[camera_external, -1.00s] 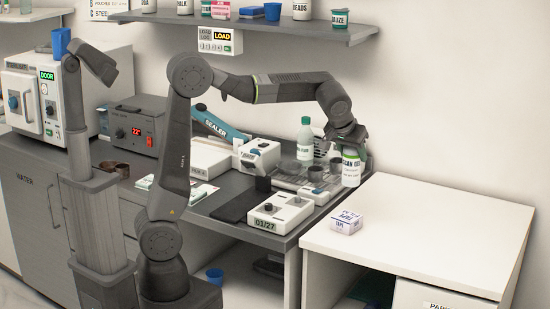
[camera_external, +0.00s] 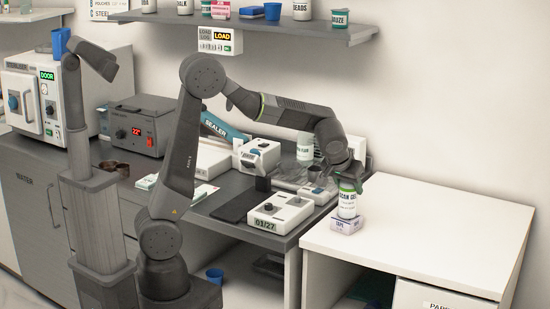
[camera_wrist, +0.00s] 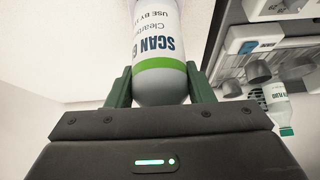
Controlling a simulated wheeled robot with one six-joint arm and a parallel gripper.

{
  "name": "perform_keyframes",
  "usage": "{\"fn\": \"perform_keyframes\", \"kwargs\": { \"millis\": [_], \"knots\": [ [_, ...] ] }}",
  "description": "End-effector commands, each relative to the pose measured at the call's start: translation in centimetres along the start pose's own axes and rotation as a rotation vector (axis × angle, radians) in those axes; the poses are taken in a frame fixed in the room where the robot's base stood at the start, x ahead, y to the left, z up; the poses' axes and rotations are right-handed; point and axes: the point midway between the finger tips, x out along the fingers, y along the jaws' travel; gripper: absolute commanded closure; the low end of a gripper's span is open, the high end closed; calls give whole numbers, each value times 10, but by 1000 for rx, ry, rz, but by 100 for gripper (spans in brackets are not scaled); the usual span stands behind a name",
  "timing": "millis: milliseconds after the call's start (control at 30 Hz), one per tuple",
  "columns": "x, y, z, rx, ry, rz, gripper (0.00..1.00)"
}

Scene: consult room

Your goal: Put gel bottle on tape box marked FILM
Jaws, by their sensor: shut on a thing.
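The gel bottle (camera_external: 347,201) is white with a green band and "SCAN GEL" lettering. It is upright, its base at the top of the small white tape box (camera_external: 346,226) on the white table. Whether its base touches the box cannot be told exactly. My gripper (camera_external: 350,181) is shut on the bottle near its upper part. In the wrist view the gel bottle (camera_wrist: 160,62) is between the two green fingers of my gripper (camera_wrist: 160,88). The tape box's top is hidden under the bottle, and only part of its lettering shows.
The white table (camera_external: 430,215) is clear around the box. To the left, the dark bench (camera_external: 232,205) holds a white device marked 01/27 (camera_external: 285,213), grey cups and a white bottle (camera_external: 305,147), partly behind my arm. A shelf (camera_external: 250,28) runs above.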

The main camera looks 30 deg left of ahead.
Motion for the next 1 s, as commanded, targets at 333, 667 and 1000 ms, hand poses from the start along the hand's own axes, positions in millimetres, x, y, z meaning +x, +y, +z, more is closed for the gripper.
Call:
{"fn": "perform_keyframes", "kwargs": {
  "millis": [333, 667, 1000],
  "knots": [
    [2, 0, 1, 0, 0, 0, 31],
    [-2, 0, -2, 0, 0, 0, 31],
    [-69, 1, -1, 0, 4, 4, 31]
  ]
}}
